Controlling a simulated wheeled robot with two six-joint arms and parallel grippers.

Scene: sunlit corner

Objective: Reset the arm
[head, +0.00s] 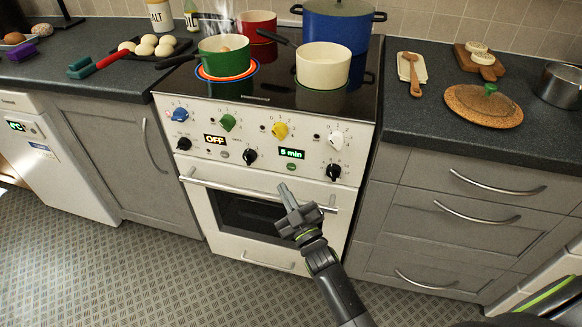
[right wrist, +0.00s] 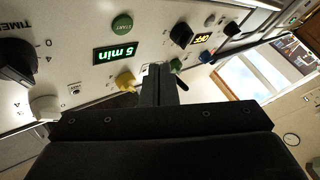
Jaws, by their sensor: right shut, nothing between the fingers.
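My right gripper (head: 287,194) is shut and empty in the head view, in front of the white stove (head: 233,240) by its oven door handle (head: 215,187). I cannot tell whether it touches the door. In the right wrist view the shut fingers (right wrist: 159,80) point toward the control panel. There the display (right wrist: 116,53) reads "5 min", with a green button (right wrist: 122,23) beside it. My left gripper does not show in either view.
A green pot (head: 224,56), a cream pot (head: 323,67), a red pot (head: 257,24) and a blue pot (head: 338,25) stand on the hob. Grey counters flank the stove. The patterned floor (head: 120,265) at lower left is clear.

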